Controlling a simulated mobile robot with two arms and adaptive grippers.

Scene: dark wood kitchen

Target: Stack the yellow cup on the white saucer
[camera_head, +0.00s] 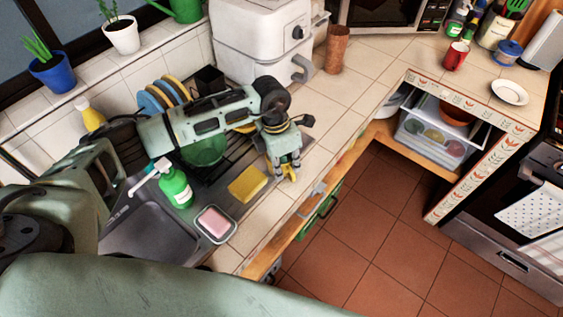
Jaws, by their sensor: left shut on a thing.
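My left gripper (284,174) points down over the counter strip at the right edge of the sink drainer. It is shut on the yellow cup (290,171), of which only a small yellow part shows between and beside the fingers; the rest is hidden. The white saucer (509,92) lies empty on the counter at the far right, well apart from the gripper. My right gripper is not in view.
A red cup (456,55) stands left of the saucer. A yellow sponge (247,184), a green soap bottle (175,187) and a pink soap dish (215,224) are near the sink. A brown tumbler (337,49) stands at the back. The counter between is largely clear.

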